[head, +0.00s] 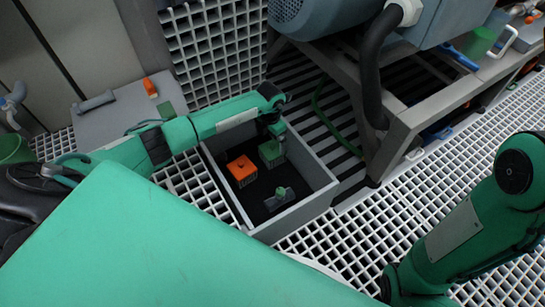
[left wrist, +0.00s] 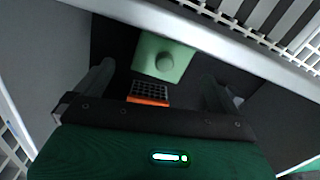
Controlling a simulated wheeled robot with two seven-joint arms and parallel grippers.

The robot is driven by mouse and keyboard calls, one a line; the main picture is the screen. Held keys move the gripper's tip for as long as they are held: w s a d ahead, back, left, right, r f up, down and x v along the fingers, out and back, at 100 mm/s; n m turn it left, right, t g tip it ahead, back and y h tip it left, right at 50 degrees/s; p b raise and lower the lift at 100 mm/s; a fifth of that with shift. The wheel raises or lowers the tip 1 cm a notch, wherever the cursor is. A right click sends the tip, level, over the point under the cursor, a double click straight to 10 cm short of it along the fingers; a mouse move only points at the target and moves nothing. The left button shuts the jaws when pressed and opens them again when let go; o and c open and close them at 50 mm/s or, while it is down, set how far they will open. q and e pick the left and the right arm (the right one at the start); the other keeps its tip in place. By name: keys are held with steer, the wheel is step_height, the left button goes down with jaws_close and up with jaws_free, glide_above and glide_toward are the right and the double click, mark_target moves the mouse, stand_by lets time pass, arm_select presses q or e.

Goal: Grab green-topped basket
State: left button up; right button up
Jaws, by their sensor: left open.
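The green-topped basket (head: 270,152) sits in a grey-walled bin, near its far wall. In the left wrist view, a pale green square top with a round knob (left wrist: 165,62) shows ahead of and between the fingers. My left gripper (head: 272,127) is close above the green-topped basket in the head view and partly hides it. Its two fingers stand wide apart in the left wrist view (left wrist: 157,78), with nothing between their pads that I can make out. My right arm shows at the right of the head view, but its gripper is out of frame.
An orange-topped basket (head: 241,170) stands left of the green one. A dark piece with a green knob (head: 281,194) lies nearer the bin's front. The bin walls (head: 292,218) surround them closely. A grey machine frame (head: 400,130) stands to the right.

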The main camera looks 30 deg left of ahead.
mark_target(272, 144)
arm_select(q)
steer(key=shift+w+d+f+b, duration=0.1)
steer(key=shift+d+f+b, duration=0.05)
steer(key=shift+f+b, duration=1)
steer(key=shift+d+f+b, duration=0.15)
steer(key=shift+f+b, duration=0.8)
steer(key=shift+f, duration=0.65)
steer(key=shift+f+b, duration=0.15)
steer(key=shift+b, duration=0.2)
steer(key=c, duration=1)
steer(key=shift+c, duration=0.3)
